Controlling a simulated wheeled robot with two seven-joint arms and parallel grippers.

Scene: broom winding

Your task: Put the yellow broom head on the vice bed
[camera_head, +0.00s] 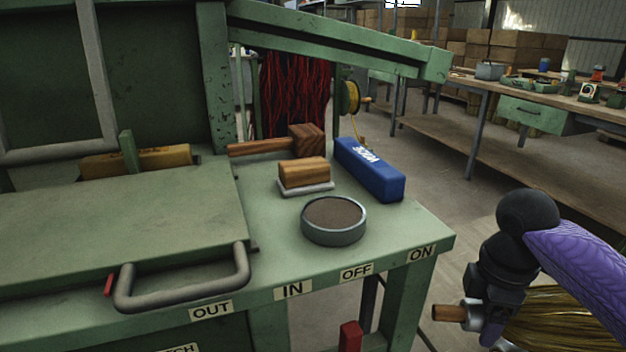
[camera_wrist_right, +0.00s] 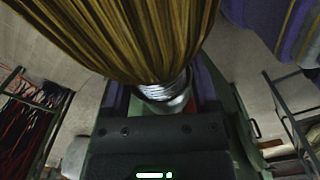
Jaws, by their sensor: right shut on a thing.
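The yellow broom head (camera_head: 560,322) is at the lower right of the head view, its golden bristles pointing right and a short wooden handle stub (camera_head: 448,313) pointing left. My right gripper (camera_head: 489,325) is shut on it at the metal collar, off the bench's front right corner and clear of the bench. In the right wrist view the bristles (camera_wrist_right: 125,35) fan out above the collar, which sits between the fingers of my gripper (camera_wrist_right: 165,98). The green bench (camera_head: 270,240) carries a flat raised green plate (camera_head: 110,215) at left; I cannot tell whether this is the vice bed. My left gripper is out of view.
On the bench stand a round grey tin (camera_head: 334,222), a wood-backed brush (camera_head: 304,174), a wooden mallet (camera_head: 306,140) and a blue box (camera_head: 369,170). A grey handle (camera_head: 185,290) sticks out in front. A yellow-brown block (camera_head: 165,158) lies behind the plate.

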